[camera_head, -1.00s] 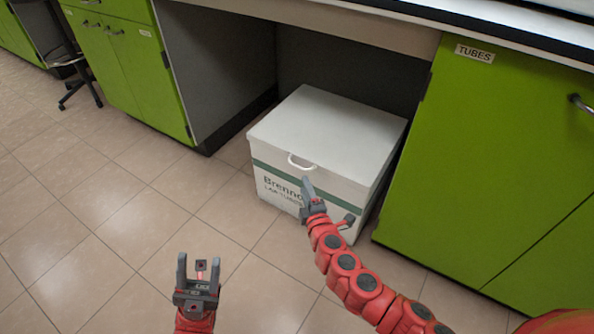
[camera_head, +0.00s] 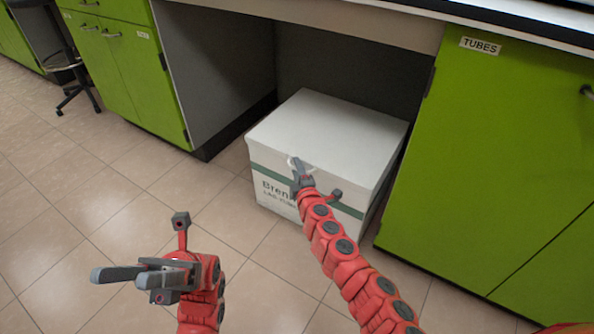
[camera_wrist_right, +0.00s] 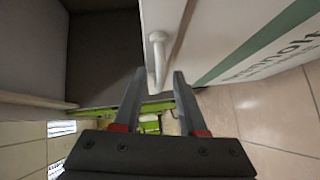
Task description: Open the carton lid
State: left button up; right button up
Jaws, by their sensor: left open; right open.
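The white carton (camera_head: 279,196) with a green stripe stands on the floor under the bench, its flat lid (camera_head: 335,130) closed. A white loop handle (camera_head: 290,161) sits at the lid's front edge, partly hidden by my right gripper. My right gripper (camera_head: 299,168) is open at this handle. In the right wrist view the handle (camera_wrist_right: 157,45) reaches down between the two open fingertips (camera_wrist_right: 159,74); I cannot tell whether they touch it. My left gripper (camera_head: 112,277) is open and empty, in front and to the left of the carton, pointing left.
Green cabinets flank the carton: one labelled TUBES (camera_head: 450,150) close on the right, another (camera_head: 130,75) on the left. The tiled floor (camera_head: 90,190) at left is clear. A stool (camera_head: 70,65) stands far left.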

grip_shut()
dwell(1.4)
